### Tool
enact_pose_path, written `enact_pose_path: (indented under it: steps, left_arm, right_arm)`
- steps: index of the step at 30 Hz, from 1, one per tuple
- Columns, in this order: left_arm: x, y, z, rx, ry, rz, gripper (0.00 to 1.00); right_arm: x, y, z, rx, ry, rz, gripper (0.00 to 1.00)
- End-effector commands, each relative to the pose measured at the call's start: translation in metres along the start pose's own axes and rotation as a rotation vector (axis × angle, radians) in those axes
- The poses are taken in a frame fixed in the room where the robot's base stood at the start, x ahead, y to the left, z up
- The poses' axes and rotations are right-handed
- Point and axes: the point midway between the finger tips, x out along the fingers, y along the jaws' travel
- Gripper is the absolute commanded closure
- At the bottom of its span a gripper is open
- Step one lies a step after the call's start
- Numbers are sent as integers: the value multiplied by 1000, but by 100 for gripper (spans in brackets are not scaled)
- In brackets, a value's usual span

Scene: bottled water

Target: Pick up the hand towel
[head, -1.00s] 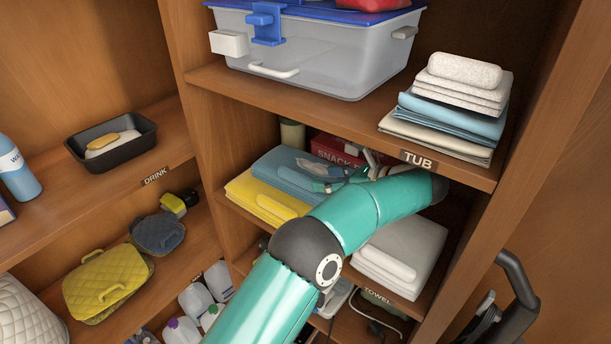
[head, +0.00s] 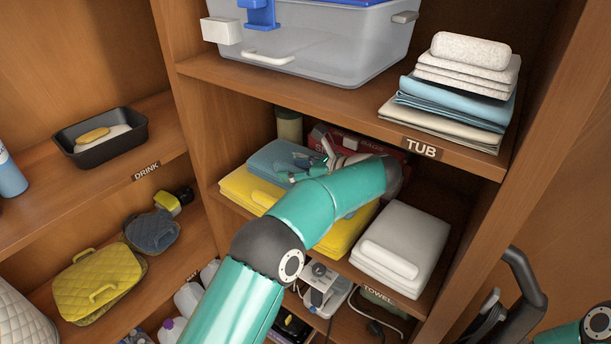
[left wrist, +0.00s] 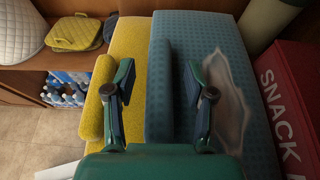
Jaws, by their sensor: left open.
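Folded towels lie on the shelf labelled TOWEL: a blue stack (head: 268,160) at the back, a yellow stack (head: 236,187) in front, and a white stack (head: 412,228) with a roll on top at the right. Which one is the hand towel is not marked. My left gripper (head: 308,168) is above the blue and yellow stacks, open. In the left wrist view its fingers (left wrist: 158,82) spread over a blue roll (left wrist: 159,95) on the blue towel, a yellow roll (left wrist: 99,100) beside the left finger. Contact is unclear. My right gripper is out of view.
A red snack bags box (head: 368,146) and a pale green cylinder (head: 289,124) stand behind the towels. The shelf above holds a clear tub (head: 325,45) and folded cloths (head: 455,100). A wooden side panel (head: 185,110) bounds the left. A whitish patch (left wrist: 232,105) shows right of the right finger.

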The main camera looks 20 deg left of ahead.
Motion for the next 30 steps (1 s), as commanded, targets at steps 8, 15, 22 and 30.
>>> enact_pose_path:
  steps: [8, 15, 22, 30]
  left_arm:
    - [1, 1, 1, -1, 0, 2, 79]
    - [1, 1, 1, -1, 0, 2, 100]
    - [0, 1, 2, -3, -1, 2, 100]
    - [-2, 4, 10, -5, -1, 0, 100]
  right_arm:
    - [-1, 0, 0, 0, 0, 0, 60]
    - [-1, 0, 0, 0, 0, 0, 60]
    - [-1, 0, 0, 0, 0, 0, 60]
    - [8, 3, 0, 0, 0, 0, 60]
